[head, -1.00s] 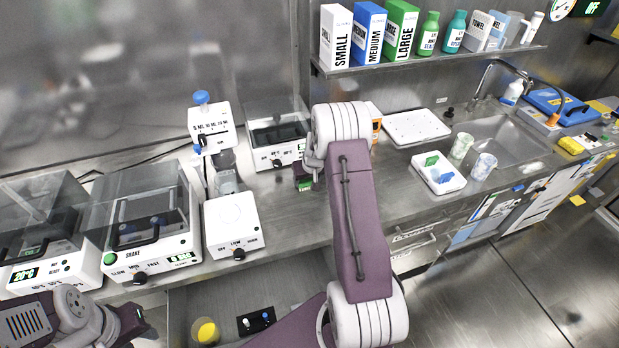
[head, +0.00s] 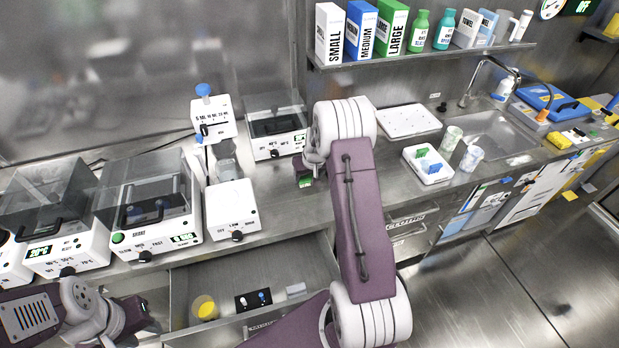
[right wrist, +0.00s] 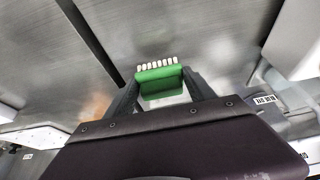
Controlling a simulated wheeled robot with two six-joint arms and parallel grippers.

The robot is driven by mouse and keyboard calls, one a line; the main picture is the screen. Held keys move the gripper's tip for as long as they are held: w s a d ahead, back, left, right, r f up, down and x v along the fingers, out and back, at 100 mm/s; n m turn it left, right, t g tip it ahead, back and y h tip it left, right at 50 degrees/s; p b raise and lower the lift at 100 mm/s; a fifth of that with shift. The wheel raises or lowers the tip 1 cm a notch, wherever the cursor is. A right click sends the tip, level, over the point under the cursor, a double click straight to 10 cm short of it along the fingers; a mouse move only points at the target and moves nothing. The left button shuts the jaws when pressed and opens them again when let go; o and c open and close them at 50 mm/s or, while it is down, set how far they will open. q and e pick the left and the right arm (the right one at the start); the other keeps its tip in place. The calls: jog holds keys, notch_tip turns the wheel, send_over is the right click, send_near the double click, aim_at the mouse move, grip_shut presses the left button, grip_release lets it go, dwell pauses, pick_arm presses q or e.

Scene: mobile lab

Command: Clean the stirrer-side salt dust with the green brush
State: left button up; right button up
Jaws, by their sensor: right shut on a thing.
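My right gripper (right wrist: 165,88) is shut on the green brush (right wrist: 160,80), whose pale bristles point away from the gripper in the right wrist view. In the head view the brush (head: 305,182) is a small green patch below the gripper, over the bench and right of the stirrer. The stirrer (head: 231,208) is a white box with a dark knob on the bench; a clear vessel stands at its back. I cannot make out any salt dust. My left gripper (head: 140,318) is low at the left, apart from the bench objects; its jaws are unclear.
Clear-lidded machines, including the shaker (head: 150,235), stand left of the stirrer. A dispenser (head: 212,118) and another lidded device (head: 277,140) stand behind. An open drawer (head: 240,275) juts out below. A white tray (head: 428,166) and sink lie right. Bare bench lies between stirrer and brush.

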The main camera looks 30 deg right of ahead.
jog(key=shift+w+r+p, duration=0.2)
jog(key=shift+r+p, duration=0.4)
jog(key=shift+r, duration=0.3)
notch_tip(320, 180, up, 2)
jog(key=shift+s+r+p, duration=0.15)
jog(key=shift+r+p, duration=0.1)
jog(key=shift+p, duration=0.65)
jog(key=shift+r+p, duration=0.4)
jog(key=shift+r, duration=0.05)
